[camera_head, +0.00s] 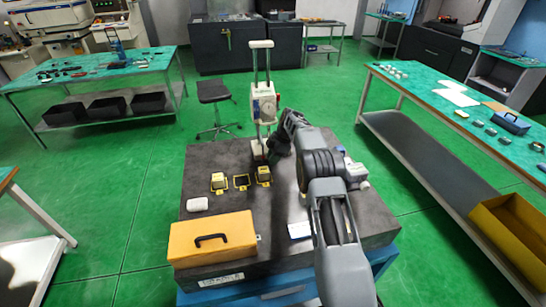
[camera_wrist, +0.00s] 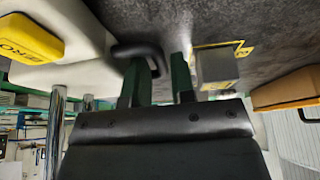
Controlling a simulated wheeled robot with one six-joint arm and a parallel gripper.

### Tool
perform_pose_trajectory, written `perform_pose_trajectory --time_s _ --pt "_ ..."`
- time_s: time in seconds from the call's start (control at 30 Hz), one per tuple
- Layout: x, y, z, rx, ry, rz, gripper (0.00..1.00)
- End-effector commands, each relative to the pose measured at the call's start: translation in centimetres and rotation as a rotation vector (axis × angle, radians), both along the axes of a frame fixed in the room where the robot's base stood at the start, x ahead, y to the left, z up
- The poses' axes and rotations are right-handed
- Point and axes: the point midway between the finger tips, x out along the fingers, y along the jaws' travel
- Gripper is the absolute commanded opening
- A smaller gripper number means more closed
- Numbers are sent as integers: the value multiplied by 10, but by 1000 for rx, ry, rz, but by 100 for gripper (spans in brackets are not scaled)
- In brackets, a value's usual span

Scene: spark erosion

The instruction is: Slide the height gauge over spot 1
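The height gauge (camera_head: 263,100) stands upright on the dark granite table, a white body on two columns. Its white base (camera_wrist: 80,62) and black handle (camera_wrist: 138,49) show in the wrist view. My gripper (camera_head: 272,152) is low beside the base. Its green fingers (camera_wrist: 160,82) are apart, with the handle's end between them and a small gap towards the right finger; contact with the left finger is unclear. Three yellow-marked spots lie in a row; the middle spot (camera_head: 241,181) looks bare. Blocks stand on the left spot (camera_head: 218,182) and right spot (camera_head: 263,176). I cannot read the spot numbers.
A grey metal block (camera_wrist: 215,66) on a yellow marking is close right of the fingers in the wrist view. A yellow case (camera_head: 212,240) and a white object (camera_head: 197,204) occupy the granite table's (camera_head: 170,190) left front. A white card (camera_head: 299,230) lies near the front.

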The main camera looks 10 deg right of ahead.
Motion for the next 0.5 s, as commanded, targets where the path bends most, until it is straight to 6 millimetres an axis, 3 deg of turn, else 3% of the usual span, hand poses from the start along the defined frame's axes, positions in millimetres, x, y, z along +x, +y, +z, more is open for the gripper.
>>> perform_pose_trajectory --time_s 0.17,0.4,0.5 --pt "0 0 0 0 0 0 23" --pt "0 0 0 0 0 0 1" --pt "0 0 0 0 0 0 0"
